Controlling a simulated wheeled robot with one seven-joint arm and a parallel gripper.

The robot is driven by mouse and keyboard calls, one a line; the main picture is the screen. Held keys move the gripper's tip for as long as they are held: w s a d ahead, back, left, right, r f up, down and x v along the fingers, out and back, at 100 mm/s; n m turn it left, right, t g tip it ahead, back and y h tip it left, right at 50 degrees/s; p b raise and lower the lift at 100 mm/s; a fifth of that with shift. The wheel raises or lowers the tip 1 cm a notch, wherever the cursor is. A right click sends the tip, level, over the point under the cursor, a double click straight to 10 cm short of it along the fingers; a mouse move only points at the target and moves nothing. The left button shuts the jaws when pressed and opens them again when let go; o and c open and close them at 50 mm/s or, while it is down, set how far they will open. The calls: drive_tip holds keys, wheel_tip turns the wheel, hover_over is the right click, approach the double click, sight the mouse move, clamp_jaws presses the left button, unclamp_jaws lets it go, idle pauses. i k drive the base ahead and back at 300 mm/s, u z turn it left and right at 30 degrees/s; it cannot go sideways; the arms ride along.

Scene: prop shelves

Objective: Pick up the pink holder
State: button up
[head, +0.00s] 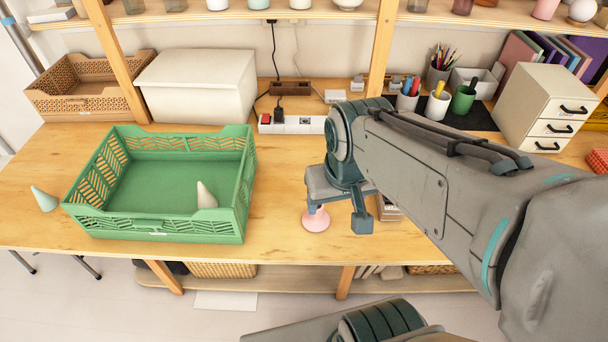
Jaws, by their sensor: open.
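The pink holder (316,221) stands on the wooden table near its front edge, right of the green crate. Its round pink base shows, and its upper part is hidden by my gripper. My gripper (338,214) is open and points down over the table at the holder. One finger is right at the holder's upper part, and the other finger is to the right of it. I cannot tell whether the holder is between the fingers or whether they touch it.
The green crate (152,228) holds a pale cone (206,196). Another pale cone (44,199) lies left of it. A power strip (292,125), pen cups (438,106) and a drawer box (545,108) stand behind. A small box partly shows behind my gripper.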

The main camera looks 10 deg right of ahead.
sight(318, 223)
drive_tip(key=k, duration=0.5)
drive_tip(key=u, duration=1.7)
drive_tip(key=i, duration=1)
drive_tip(key=z, duration=3.35)
